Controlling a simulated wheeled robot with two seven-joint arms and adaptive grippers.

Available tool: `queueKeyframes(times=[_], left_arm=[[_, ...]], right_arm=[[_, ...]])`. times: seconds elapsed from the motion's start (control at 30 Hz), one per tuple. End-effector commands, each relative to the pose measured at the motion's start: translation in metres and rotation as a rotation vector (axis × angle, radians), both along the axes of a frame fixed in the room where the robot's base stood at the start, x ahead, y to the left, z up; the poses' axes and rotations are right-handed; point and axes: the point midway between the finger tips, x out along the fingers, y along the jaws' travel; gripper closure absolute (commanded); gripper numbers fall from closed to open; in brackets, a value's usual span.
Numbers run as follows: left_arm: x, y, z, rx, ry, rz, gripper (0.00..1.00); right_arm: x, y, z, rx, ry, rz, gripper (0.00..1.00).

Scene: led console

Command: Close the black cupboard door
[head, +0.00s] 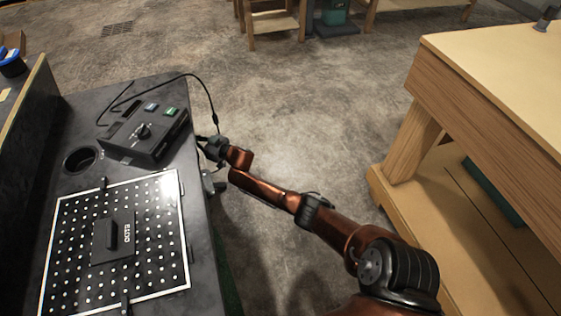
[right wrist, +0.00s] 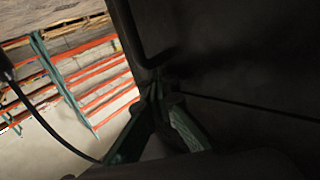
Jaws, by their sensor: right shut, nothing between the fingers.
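The black console (head: 205,245) stands at the left of the head view. How far the door stands open is not visible. My left gripper is not in view.
A control box (head: 148,135) with a cable and a perforated panel (head: 165,235) lie on the console top. A wooden workbench (head: 480,100) stands at the right. Bare concrete floor (head: 290,120) lies between them.

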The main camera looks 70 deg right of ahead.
Motion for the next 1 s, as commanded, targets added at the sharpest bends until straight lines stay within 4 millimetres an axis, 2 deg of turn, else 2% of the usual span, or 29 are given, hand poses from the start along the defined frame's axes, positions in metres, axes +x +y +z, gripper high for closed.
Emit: queueKeyframes(times=[0.03,0.33,0.47,0.6,0.8,1.0], left_arm=[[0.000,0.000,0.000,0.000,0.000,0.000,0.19],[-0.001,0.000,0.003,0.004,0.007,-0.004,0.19],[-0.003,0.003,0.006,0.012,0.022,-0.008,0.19],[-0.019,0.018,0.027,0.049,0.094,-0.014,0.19],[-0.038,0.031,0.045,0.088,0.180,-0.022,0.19],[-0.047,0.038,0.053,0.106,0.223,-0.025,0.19]], right_arm=[[0.005,0.009,0.008,-0.001,-0.015,0.014,1.00],[-0.002,0.000,0.008,-0.002,-0.013,0.014,1.00],[-0.014,-0.016,0.005,-0.003,-0.007,0.013,1.00],[-0.038,-0.038,0.009,-0.002,-0.006,0.012,1.00],[-0.074,-0.073,0.005,-0.001,-0.003,0.003,1.00],[-0.090,-0.088,0.002,0.000,-0.003,0.004,1.00]])
